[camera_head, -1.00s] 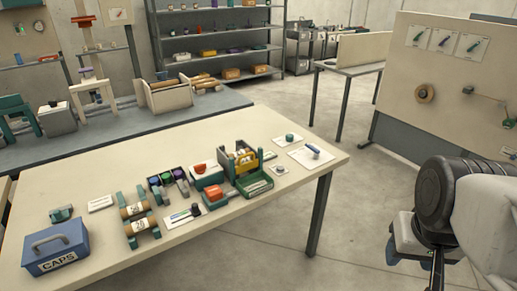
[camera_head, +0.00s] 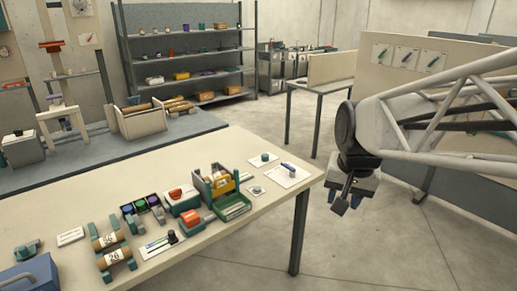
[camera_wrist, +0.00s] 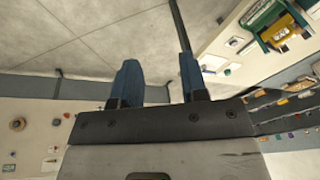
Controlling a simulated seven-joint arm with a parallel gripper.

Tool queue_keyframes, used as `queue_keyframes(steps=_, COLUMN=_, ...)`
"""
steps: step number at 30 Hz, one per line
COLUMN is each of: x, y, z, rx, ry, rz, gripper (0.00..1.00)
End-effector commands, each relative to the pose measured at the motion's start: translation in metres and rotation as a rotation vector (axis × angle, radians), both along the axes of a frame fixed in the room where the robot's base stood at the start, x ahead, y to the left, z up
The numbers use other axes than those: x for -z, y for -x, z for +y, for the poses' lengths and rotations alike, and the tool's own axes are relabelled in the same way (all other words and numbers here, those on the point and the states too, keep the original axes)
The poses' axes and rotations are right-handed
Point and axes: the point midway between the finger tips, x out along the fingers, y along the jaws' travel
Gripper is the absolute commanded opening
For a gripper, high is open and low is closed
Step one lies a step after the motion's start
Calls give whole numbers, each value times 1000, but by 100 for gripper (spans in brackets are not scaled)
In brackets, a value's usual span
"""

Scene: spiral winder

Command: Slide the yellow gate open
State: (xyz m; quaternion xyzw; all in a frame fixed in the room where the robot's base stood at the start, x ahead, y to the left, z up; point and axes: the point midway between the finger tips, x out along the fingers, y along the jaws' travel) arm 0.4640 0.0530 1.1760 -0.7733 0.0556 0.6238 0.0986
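The yellow gate (camera_head: 222,187) is the upright yellow panel on the front of a teal-framed box near the table's right end. The box also shows in the wrist view at upper right, with a yellow part (camera_wrist: 275,32). My gripper (camera_head: 345,200) is in the air to the right of the table, apart from the gate and everything else.
A green tray (camera_head: 233,207) sits in front of the gate. An orange-topped box (camera_head: 181,198), paint cups and wooden rolls (camera_head: 109,249) stand to its left. White cards (camera_head: 286,175) lie to its right. The table's right edge (camera_head: 318,172) lies between box and gripper.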

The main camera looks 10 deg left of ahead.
Motion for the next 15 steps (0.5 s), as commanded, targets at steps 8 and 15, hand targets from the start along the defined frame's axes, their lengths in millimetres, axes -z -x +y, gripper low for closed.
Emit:
queue_keyframes(steps=8, x=-1, y=-64, z=36, rx=77, ry=-35, rz=16, gripper=40)
queue_keyframes(steps=15, x=3, y=-117, z=71, rx=146, ry=-64, rz=28, gripper=40)
